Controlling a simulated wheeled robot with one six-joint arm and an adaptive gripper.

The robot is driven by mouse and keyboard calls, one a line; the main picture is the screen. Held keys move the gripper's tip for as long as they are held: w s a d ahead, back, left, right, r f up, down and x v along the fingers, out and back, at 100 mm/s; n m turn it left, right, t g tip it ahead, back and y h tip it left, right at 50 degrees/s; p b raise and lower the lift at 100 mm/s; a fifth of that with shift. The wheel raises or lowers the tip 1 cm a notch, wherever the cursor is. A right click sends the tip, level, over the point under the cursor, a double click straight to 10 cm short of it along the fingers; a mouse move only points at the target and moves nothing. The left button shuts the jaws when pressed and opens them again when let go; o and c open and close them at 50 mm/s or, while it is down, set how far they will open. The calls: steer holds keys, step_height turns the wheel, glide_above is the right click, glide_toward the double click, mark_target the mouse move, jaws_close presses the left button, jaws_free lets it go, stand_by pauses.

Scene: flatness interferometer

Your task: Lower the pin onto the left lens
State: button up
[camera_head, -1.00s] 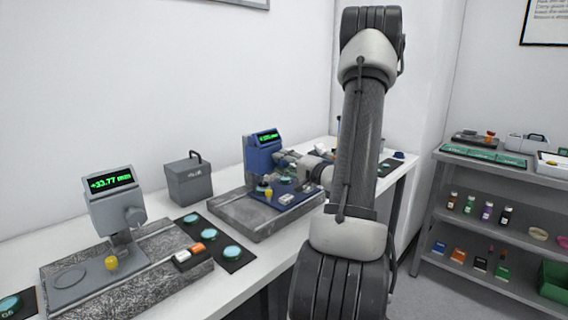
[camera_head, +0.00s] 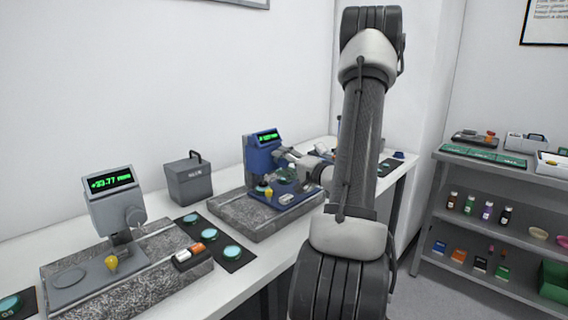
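A blue gauge (camera_head: 262,155) with a green display stands on a grey granite block at the back of the bench. Its blue base plate (camera_head: 291,206) carries a small yellow knob (camera_head: 268,192) and a greenish round lens, partly hidden. My gripper (camera_head: 284,160) is at this blue gauge, beside its upper part and above the plate. The fingers are small and dark here, and whether they are open or shut is unclear. The pin is too small to make out. A grey gauge (camera_head: 112,200) reading about +33.77 stands at the left, with a yellow knob (camera_head: 111,263) on its plate.
A dark mat with teal discs (camera_head: 233,252) lies between the two granite blocks (camera_head: 160,285). A grey box with a handle (camera_head: 187,181) stands by the wall. A shelf unit (camera_head: 480,163) with bottles and boxes is at the right. My arm hides part of the bench.

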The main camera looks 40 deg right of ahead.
steer(key=shift+s, duration=0.1)
steer(key=s+d, duration=0.1)
steer(key=s, duration=1)
steer(key=shift+s+d, duration=0.35)
